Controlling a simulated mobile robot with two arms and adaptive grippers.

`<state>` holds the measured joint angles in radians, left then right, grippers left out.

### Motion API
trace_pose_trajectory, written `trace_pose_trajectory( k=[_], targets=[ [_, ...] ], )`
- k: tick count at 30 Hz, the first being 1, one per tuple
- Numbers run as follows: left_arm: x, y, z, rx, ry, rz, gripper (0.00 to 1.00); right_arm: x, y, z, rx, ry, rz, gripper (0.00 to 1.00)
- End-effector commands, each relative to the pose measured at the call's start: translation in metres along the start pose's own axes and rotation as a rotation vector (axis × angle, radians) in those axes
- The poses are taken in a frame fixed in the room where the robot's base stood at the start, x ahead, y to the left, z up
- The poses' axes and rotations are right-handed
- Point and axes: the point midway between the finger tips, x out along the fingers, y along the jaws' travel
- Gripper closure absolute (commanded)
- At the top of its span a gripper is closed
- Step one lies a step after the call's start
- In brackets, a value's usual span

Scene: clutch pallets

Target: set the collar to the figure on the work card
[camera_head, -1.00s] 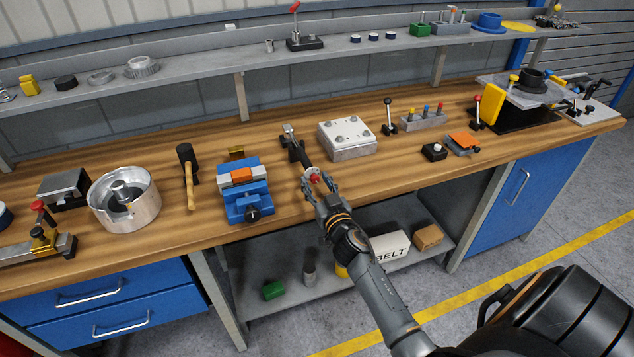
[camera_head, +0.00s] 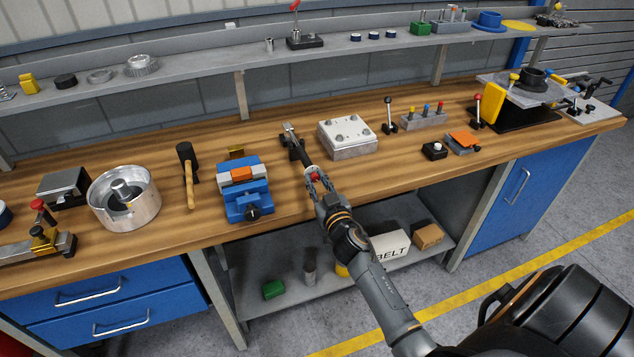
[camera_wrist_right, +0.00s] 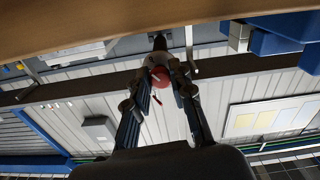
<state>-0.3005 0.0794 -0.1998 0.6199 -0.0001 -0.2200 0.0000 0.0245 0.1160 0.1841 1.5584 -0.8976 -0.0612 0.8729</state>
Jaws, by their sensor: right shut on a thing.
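A dark bar-shaped tool (camera_head: 303,152) lies on the bench top, its head end towards the back and its other end towards the bench's front edge. At that near end is a round red part (camera_head: 315,176), which also shows in the right wrist view (camera_wrist_right: 161,76). My right gripper (camera_head: 318,180) is shut on this red part, one finger on each side. I cannot make out a scale or figure on the tool. No readable work card shows. My left gripper is not in view.
A blue vise (camera_head: 246,206) stands left of the tool, and a grey block with a white top plate (camera_head: 346,131) stands to its right. A mallet (camera_head: 188,172) and a metal bowl (camera_head: 126,211) are further left. A shelf (camera_head: 200,71) runs behind.

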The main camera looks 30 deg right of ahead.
Motion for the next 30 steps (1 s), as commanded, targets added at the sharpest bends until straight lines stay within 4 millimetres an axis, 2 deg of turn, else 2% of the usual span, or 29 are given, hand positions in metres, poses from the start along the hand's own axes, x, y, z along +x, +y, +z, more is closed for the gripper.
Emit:
trace_pose_trajectory(
  k=[30],
  targets=[
    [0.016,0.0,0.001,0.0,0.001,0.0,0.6,0.0,0.001,0.0,-0.947,0.0,-0.001,1.0]
  ],
)
